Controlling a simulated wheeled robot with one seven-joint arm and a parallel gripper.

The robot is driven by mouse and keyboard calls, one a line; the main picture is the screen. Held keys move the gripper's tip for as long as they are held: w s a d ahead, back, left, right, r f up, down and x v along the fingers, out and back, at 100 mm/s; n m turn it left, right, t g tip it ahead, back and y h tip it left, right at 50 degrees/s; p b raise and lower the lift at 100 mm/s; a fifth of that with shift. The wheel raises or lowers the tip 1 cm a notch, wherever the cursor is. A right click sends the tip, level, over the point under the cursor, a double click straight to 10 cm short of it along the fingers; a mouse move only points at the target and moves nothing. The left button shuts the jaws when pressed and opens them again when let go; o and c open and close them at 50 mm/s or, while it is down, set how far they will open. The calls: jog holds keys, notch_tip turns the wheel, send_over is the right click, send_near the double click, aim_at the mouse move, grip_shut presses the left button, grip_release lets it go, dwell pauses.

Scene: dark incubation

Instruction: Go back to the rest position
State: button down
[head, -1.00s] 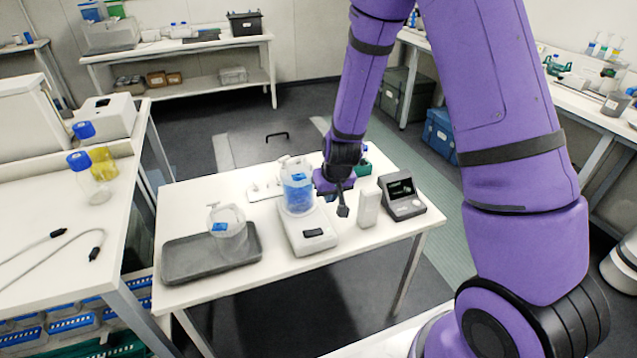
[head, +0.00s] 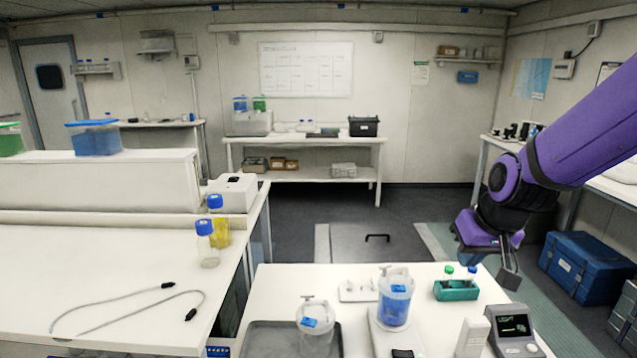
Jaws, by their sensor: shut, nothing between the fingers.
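My gripper (head: 509,272) is at the right of the head view, raised above the right end of the small white table (head: 268,290). Its fingers are together and it holds nothing. It is apart from the things on the table. A clear jar with blue liquid (head: 395,302) stands on a white scale (head: 380,340) left of my gripper. A second clear jar with a blue label (head: 316,325) stands on a grey tray (head: 262,340). A green rack (head: 456,291) with small capped bottles is just left of my gripper.
A device with a dark screen (head: 513,327) and a white block (head: 472,337) stand below my gripper. A white bench (head: 120,265) on the left holds two blue-capped bottles (head: 207,243) and a cable. A blue chest (head: 585,268) is on the floor at right.

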jog(key=s+d+r, duration=0.1)
jog(key=s+r, duration=0.5)
jog(key=s, duration=0.3)
jog(key=s+d+r+t+h, duration=0.1)
jog(key=s+d+r, duration=0.1)
jog(key=s+r, duration=0.4)
jog(key=s, duration=0.4)
jog(key=shift+d+r, duration=0.2)
jog(key=shift+r, duration=0.05)
